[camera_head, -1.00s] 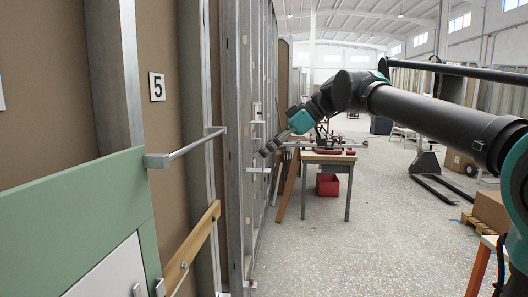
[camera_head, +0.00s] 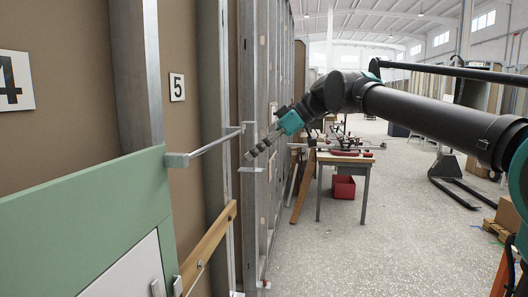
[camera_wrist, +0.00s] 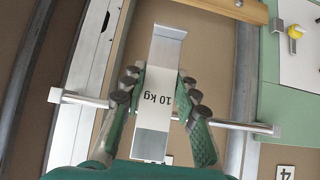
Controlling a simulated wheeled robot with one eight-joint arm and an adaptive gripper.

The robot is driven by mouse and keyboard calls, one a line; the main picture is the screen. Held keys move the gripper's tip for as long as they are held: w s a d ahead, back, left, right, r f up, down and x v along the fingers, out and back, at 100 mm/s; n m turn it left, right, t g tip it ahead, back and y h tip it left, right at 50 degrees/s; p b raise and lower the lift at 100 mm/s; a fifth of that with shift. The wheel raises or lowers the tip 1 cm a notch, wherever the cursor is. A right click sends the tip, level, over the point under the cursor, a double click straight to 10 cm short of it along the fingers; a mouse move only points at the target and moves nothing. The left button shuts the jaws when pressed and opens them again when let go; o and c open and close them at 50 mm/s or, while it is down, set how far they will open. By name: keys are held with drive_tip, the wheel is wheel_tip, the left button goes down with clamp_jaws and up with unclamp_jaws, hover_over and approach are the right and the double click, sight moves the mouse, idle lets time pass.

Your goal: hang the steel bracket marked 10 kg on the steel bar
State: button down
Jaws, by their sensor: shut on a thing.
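The steel bracket (camera_wrist: 163,50) has a bent flange and a "10 kg" label, upside down in the wrist view. My gripper (camera_wrist: 160,88) is shut on it, with fingers on both sides. In the head view my gripper (camera_head: 254,154) holds the bracket (camera_head: 251,169) upright beside the bar's far end. The steel bar (camera_wrist: 240,124) crosses behind the bracket and fingers in the wrist view. In the head view the steel bar (camera_head: 213,143) stands out from the wall between two end posts. The bracket hides part of the bar; I cannot tell whether they touch.
A green panel (camera_head: 80,205) stands below and near the bar. A wooden rail (camera_head: 208,245) slopes beneath it. Signs 4 (camera_head: 14,80) and 5 (camera_head: 177,87) mark the wall.

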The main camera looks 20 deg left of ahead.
drive_tip(key=a+f, duration=0.2)
drive_tip(key=a, duration=0.4)
drive_tip(key=shift+s+a+f, duration=0.35)
drive_tip(key=shift+f, duration=0.05)
idle(0.5)
drive_tip(key=c, duration=1.1)
unclamp_jaws()
drive_tip(key=shift+o, duration=0.2)
